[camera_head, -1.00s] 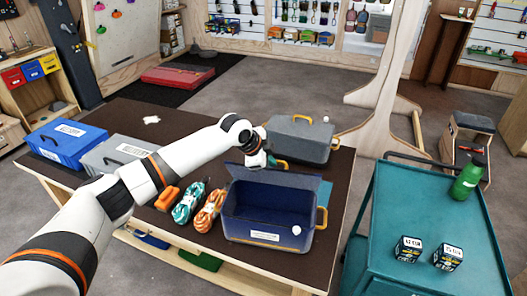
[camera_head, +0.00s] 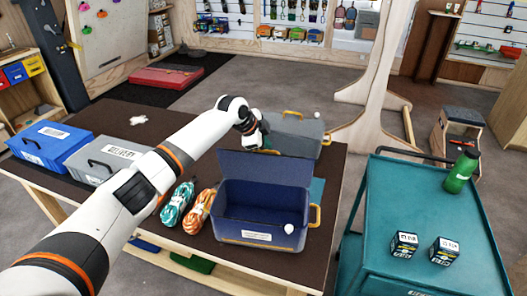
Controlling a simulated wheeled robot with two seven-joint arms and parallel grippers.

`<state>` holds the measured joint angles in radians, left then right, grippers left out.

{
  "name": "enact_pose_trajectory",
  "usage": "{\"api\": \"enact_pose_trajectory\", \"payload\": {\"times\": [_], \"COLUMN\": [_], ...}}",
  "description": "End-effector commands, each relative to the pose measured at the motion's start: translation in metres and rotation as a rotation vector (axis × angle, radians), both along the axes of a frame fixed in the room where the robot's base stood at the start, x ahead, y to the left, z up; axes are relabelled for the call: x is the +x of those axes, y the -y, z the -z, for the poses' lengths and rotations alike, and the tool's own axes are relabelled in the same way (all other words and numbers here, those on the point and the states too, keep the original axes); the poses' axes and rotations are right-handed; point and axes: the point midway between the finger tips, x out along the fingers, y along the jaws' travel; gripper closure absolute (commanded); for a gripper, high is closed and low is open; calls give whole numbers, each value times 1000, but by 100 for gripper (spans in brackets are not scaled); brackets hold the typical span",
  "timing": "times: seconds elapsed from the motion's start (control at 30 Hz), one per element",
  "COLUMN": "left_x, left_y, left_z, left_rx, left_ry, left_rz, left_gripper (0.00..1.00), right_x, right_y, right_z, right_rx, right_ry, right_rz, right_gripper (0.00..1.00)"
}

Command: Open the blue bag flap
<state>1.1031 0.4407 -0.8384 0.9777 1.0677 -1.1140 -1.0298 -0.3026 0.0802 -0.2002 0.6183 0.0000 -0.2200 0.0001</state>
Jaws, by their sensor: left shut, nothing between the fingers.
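The blue bag (camera_head: 262,236) stands on the dark table, its dark blue inside showing from above. Its flap (camera_head: 265,170) stands up along the back edge, nearly upright. A white knob (camera_head: 289,228) sits at the front right, and a yellow handle (camera_head: 315,215) is on the right side. My left gripper (camera_head: 264,147) is shut and empty at the flap's top edge, on its far side. Its fingertips are partly hidden, so I cannot tell whether they touch the flap. My right gripper is out of view.
A grey case (camera_head: 297,132) stands behind the bag. Orange rope (camera_head: 199,212) and teal rope (camera_head: 177,205) lie to its left. A grey box (camera_head: 108,158) and a blue box (camera_head: 48,146) stand further left. A teal trolley (camera_head: 430,205) is at the right.

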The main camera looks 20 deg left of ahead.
Motion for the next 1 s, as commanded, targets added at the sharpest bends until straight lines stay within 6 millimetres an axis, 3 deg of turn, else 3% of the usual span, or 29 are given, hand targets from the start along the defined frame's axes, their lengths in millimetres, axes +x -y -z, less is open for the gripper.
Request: {"api": "enact_pose_trajectory", "payload": {"times": [0.2,0.5,1.0], "left_x": [-1,-1,-1], "left_y": [-1,-1,-1], "left_z": [0,0,0], "left_rx": [0,0,0], "left_ry": [-1,-1,-1], "left_rz": [-1,-1,-1], "left_gripper": [100,100,100], "right_x": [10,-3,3], "right_y": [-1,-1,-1], "right_z": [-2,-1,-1], "right_rx": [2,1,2], "right_ry": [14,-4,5], "right_rz": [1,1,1], "right_gripper": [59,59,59]}}
